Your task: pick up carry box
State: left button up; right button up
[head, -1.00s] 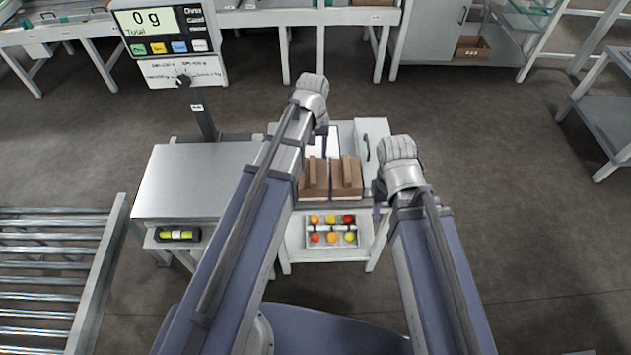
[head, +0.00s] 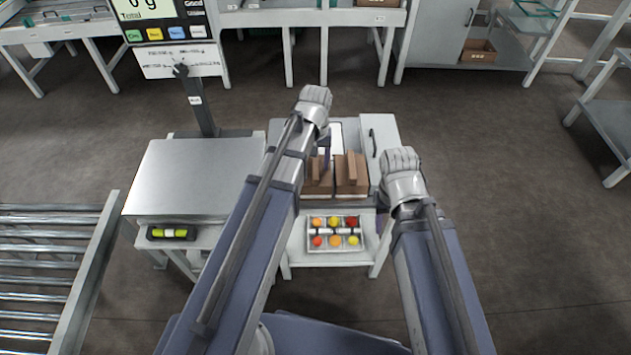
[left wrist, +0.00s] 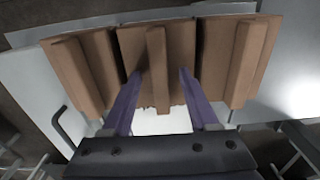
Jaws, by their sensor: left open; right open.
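Brown carry boxes with upright central ridges stand in a row on the small white table. The left wrist view shows three: the middle carry box (left wrist: 157,45), one at left (left wrist: 85,70) and one at right (left wrist: 235,62). In the head view two show, one (head: 317,188) beside my left forearm and one (head: 352,186) to its right; the arm hides the other. My left gripper (left wrist: 160,74) is open, its fingertips on either side of the middle box's ridge; contact is unclear. It also shows above the boxes in the head view (head: 324,153). My right gripper (head: 386,205) is open and empty, right of the boxes.
A tray of red, orange and yellow tomatoes (head: 310,246) sits on the lower shelf in front. A metal-topped scale table (head: 190,175) stands at left, with a roller conveyor (head: 50,265) beyond it.

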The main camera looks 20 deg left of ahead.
pick_arm(q)
jog(key=shift+r, duration=0.1)
grip_shut()
dwell(0.3)
